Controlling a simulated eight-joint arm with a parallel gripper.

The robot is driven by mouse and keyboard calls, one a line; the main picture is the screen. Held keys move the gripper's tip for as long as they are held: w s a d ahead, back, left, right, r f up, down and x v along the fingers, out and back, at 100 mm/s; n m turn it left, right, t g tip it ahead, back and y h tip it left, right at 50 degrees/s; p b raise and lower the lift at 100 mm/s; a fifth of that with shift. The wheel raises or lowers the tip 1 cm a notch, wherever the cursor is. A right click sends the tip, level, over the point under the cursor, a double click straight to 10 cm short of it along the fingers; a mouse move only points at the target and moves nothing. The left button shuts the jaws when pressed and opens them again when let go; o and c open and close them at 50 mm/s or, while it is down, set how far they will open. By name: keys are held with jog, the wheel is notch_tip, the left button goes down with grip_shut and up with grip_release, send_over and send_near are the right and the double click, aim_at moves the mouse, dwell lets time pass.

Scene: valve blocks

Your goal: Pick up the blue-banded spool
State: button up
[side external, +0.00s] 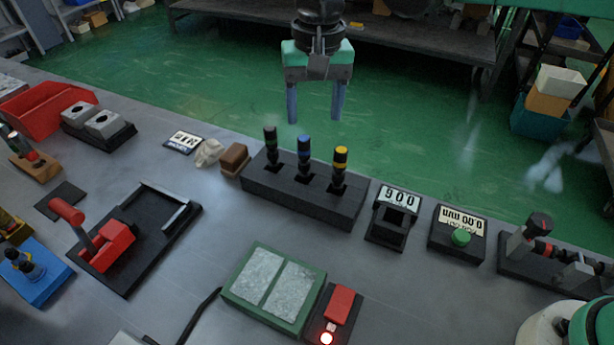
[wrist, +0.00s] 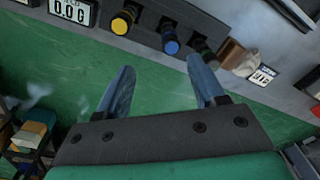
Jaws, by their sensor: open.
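The blue-banded spool (side external: 304,150) stands upright in the middle slot of a long black block (side external: 330,205) on the grey table. My gripper (side external: 315,115) is open and empty, pointing down above and behind the block, apart from the spools. In the wrist view, the blue-banded spool (wrist: 169,40) shows beyond the two blue fingers (wrist: 165,85), between the yellow-banded spool (wrist: 122,22) and the dark one (wrist: 204,48).
A brown block (side external: 234,158) lies just left of the spool block. A green-framed plate (side external: 270,285) lies in front. A red-handled device (side external: 105,245) is at left.

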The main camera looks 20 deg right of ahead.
aim_at(304, 138)
jog(key=shift+a+f, duration=0.55)
jog(key=shift+a, duration=0.15)
jog(key=shift+f, duration=2.7)
grip_shut()
